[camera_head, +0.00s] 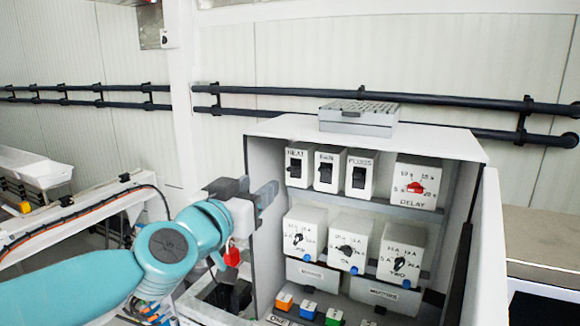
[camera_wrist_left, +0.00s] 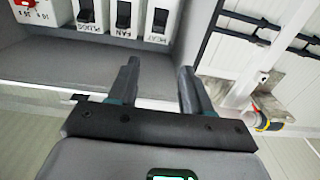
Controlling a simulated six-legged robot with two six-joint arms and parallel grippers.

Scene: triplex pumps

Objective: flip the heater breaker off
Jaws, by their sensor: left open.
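The heater breaker (camera_head: 297,166) is a white block marked HEAT with a black toggle, leftmost in the top row of an open grey cabinet. It also shows upside down in the left wrist view (camera_wrist_left: 161,20); I cannot tell which way its toggle stands. My left gripper (camera_head: 268,190) is at the cabinet's left front edge, below and left of the breaker. In the left wrist view the gripper (camera_wrist_left: 160,72) has its two fingers apart with nothing between them, and the breaker lies beyond the fingertips, apart from them. My right gripper is not in view.
The FAN breaker (camera_head: 327,171) and PLUGS breaker (camera_head: 360,175) stand right of HEAT. The open cabinet door (camera_head: 490,250) stands at right. A grey box (camera_head: 358,118) sits on top.

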